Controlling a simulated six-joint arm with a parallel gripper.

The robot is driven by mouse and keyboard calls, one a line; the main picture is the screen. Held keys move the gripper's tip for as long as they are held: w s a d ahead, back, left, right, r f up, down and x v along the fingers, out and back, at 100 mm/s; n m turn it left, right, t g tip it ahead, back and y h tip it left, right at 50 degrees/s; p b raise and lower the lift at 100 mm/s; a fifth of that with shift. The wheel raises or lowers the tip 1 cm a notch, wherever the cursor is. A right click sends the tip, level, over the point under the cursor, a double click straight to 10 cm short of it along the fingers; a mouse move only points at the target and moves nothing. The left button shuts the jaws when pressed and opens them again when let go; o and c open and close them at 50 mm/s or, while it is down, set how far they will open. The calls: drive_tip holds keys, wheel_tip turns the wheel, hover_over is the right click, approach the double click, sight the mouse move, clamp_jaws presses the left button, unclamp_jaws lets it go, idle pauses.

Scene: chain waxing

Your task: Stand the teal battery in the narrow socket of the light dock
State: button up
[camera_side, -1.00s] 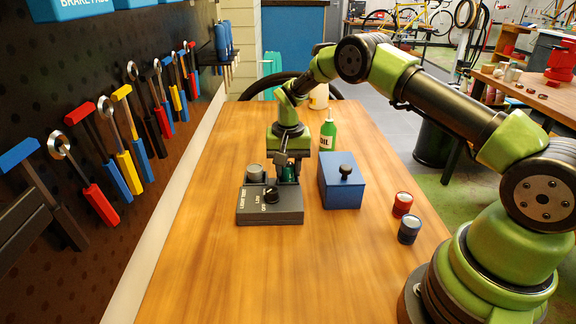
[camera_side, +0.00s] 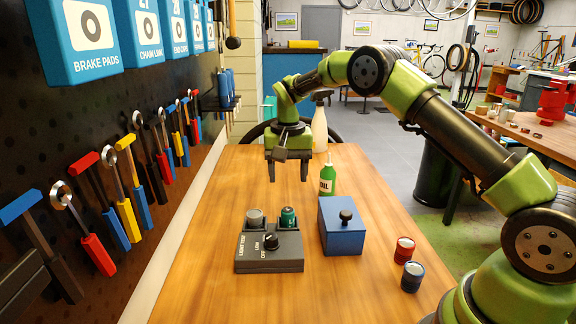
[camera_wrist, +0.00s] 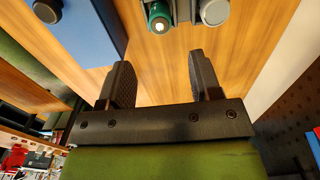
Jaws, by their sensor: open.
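The teal battery (camera_side: 289,217) stands upright in the right-hand socket of the dark grey light dock (camera_side: 268,252). Its top also shows in the wrist view (camera_wrist: 159,20). A grey cylinder (camera_side: 255,217) stands in the left-hand position of the dock and shows in the wrist view (camera_wrist: 214,12). My gripper (camera_side: 288,178) is open and empty, raised above and behind the battery, apart from it. In the wrist view its two fingers (camera_wrist: 159,72) are spread with bare table between them. The battery's lower part is hidden inside the dock.
A blue box (camera_side: 341,232) with a dark knob stands right of the dock. A green oil bottle (camera_side: 327,180) and a pale spray bottle (camera_side: 319,128) stand behind. The front table is clear.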

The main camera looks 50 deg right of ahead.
drive_tip(key=s+a+r+n+t, duration=0.1)
drive_tip(key=s+a+r+t, duration=0.15)
drive_tip(key=s+r, duration=0.5)
drive_tip(key=s+a+r+n+t, duration=0.15)
drive_tip(key=s+a+r, duration=0.25)
drive_tip(key=r, duration=0.6)
drive_tip(key=s+a+f+n+t+y, duration=0.1)
drive_tip(key=s+a+n+t+y, duration=0.1)
drive_tip(key=s, duration=1.4)
drive_tip(key=shift+a+t, duration=0.6)
drive_tip(key=shift+a, duration=0.05)
drive_tip(key=shift+w+n, duration=0.1)
drive_tip(key=shift+n, duration=0.15)
